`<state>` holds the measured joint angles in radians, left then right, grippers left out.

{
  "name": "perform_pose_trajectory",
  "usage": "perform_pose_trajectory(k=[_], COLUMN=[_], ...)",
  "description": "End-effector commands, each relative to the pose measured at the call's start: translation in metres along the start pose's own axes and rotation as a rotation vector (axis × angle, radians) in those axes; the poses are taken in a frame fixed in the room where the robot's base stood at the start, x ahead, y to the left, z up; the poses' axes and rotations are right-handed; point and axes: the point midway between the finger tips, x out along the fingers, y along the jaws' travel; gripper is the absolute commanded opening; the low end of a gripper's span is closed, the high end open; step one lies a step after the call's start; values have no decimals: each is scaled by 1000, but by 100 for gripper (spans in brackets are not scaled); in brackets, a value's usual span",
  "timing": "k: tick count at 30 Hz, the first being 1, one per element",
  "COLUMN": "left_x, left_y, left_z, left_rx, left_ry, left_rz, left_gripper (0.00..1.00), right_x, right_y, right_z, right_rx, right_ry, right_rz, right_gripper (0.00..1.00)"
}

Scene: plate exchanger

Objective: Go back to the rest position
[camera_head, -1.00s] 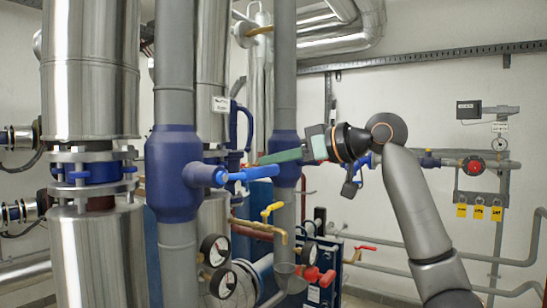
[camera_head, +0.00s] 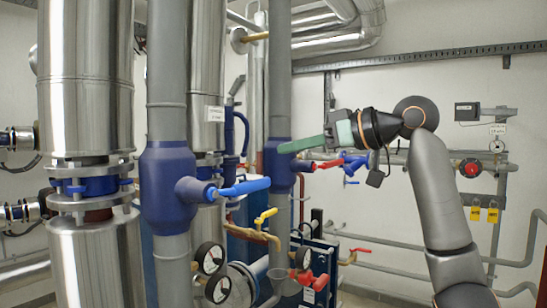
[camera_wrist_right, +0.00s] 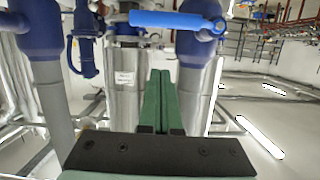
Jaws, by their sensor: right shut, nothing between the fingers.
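My right gripper (camera_head: 281,149) has green fingers shut together with nothing between them. In the head view it points left, its tips in front of the grey pipe with the blue valve body (camera_head: 280,166). The shut fingers also show in the right wrist view (camera_wrist_right: 158,78). The blue lever (camera_head: 245,187) of the large near valve (camera_head: 166,190) lies below and left of the fingertips, apart from them in the head view. This lever also crosses the top of the right wrist view (camera_wrist_right: 170,20). My left gripper is not in view.
Large silver insulated pipes (camera_head: 88,75) fill the left. Gauges (camera_head: 211,258), a yellow handle (camera_head: 266,215) and red handles (camera_head: 318,282) sit low in the middle. A wall pipe carries a red knob (camera_head: 470,168) at right. The wall area above my right arm is mostly clear.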

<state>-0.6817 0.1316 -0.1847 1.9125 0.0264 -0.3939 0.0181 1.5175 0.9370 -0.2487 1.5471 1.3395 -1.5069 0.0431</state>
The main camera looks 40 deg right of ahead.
Motion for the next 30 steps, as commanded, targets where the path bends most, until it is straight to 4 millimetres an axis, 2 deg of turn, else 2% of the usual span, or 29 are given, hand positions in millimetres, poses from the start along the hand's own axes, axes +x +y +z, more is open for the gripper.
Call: perform_pose_trajectory(k=[3, 9, 16, 19, 23, 27, 29, 30], left_x=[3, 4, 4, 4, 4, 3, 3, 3], left_y=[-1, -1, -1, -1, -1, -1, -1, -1], left_z=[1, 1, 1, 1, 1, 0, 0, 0], left_rx=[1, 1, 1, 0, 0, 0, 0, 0], left_ry=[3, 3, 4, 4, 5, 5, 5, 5], left_rz=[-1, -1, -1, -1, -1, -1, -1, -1], left_gripper=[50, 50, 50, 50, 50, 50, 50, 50], right_x=[-19, -32, -29, -10, 40, 96, 115, 125], right_y=[0, 0, -1, -2, -7, -20, -27, -32], right_z=[0, -1, 1, 17, 65, 141, 176, 199], right_rx=[-2, -2, -2, -8, -27, -54, -65, -71], right_ry=[2, 0, -6, -43, -147, -277, -327, -359], right_rz=[2, 1, 1, 5, 19, 33, 36, 37], right_gripper=[0, 0, 0, 0, 0, 0, 0, 0])
